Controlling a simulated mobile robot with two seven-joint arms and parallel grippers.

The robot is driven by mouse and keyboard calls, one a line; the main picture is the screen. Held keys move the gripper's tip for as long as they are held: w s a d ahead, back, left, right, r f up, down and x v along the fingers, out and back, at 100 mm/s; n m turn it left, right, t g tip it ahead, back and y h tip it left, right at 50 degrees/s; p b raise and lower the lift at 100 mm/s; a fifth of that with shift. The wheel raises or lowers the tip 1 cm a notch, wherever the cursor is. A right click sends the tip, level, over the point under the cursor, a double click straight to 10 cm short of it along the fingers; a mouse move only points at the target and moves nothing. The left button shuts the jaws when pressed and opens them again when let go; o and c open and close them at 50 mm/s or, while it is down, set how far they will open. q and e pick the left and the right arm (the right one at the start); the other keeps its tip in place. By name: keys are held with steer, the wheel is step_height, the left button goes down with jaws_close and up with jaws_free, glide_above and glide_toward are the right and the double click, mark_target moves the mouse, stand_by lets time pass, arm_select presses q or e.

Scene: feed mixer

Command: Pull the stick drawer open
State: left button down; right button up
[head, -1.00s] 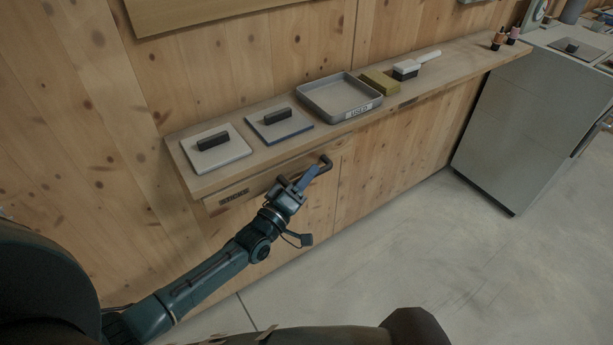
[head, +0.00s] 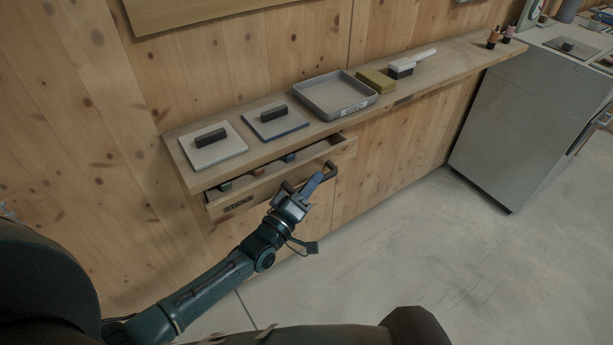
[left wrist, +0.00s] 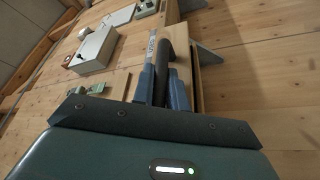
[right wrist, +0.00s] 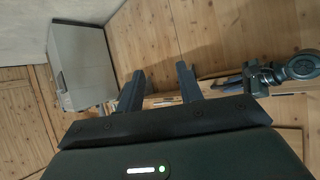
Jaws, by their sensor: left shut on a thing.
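The stick drawer (head: 258,197) is a wooden drawer with a dark label, under the shelf at the left in the head view. It stands partly out, and several small dark things show inside through a narrow gap. My left gripper (head: 312,186) is shut on its dark bar handle (head: 331,167). In the left wrist view the handle (left wrist: 165,65) lies between the two blue fingers. My right gripper (right wrist: 160,85) is open with nothing between its fingers in the right wrist view; it cannot be made out in the head view.
A grey cabinet (head: 520,120) stands at the right. The floor in front is clear.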

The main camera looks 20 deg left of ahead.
arm_select(q)
steer(key=s+d+p, duration=0.1)
steer(key=s+d, duration=0.5)
steer(key=d, duration=0.1)
steer(key=shift+d, duration=0.2)
steer(key=c, duration=1.7)
jaws_free()
steer(key=b+v, duration=0.1)
steer(key=v, duration=1.2)
